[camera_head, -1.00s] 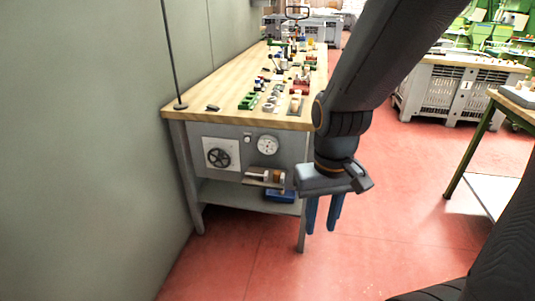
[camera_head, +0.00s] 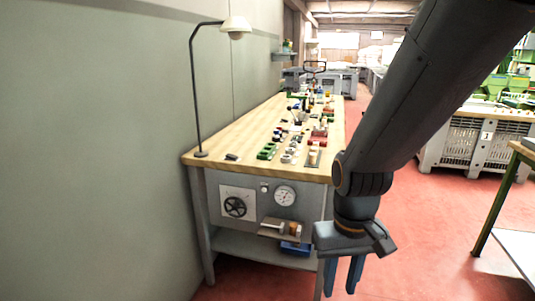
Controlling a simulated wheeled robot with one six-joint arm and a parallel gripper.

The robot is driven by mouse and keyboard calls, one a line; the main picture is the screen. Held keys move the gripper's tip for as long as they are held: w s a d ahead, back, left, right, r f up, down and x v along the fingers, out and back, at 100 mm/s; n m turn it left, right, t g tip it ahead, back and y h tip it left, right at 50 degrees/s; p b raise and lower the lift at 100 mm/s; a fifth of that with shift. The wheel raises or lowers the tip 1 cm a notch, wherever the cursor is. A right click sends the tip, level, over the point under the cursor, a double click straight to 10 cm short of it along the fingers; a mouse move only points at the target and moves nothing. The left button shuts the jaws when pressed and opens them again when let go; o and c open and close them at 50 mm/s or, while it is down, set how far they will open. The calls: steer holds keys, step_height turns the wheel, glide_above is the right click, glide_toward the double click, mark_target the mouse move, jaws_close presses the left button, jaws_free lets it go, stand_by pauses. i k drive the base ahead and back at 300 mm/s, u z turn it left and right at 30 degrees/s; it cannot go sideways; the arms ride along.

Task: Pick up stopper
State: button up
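My gripper (camera_head: 342,277) hangs in front of the near right corner of the workbench, pointing down, below the level of its top. Its two blue fingers are apart with nothing between them. The wooden workbench top (camera_head: 222,146) carries many small items along its right side. I cannot make out for sure which of these is a cork stopper; they are too small. A tan piece (camera_head: 313,153) sits on a small dark holder near the bench's front right corner.
A desk lamp (camera_head: 236,25) stands at the bench's left edge, against a grey-green wall. Green blocks (camera_head: 267,151) sit near the front. The bench's lower shelf holds a blue box (camera_head: 295,248). A grey crate (camera_head: 474,142) and a green-legged table (camera_head: 497,203) stand right. Red floor lies between.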

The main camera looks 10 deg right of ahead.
mark_target(293, 226)
steer(key=u, duration=0.25)
steer(key=i, duration=0.95)
steer(key=z, duration=0.9)
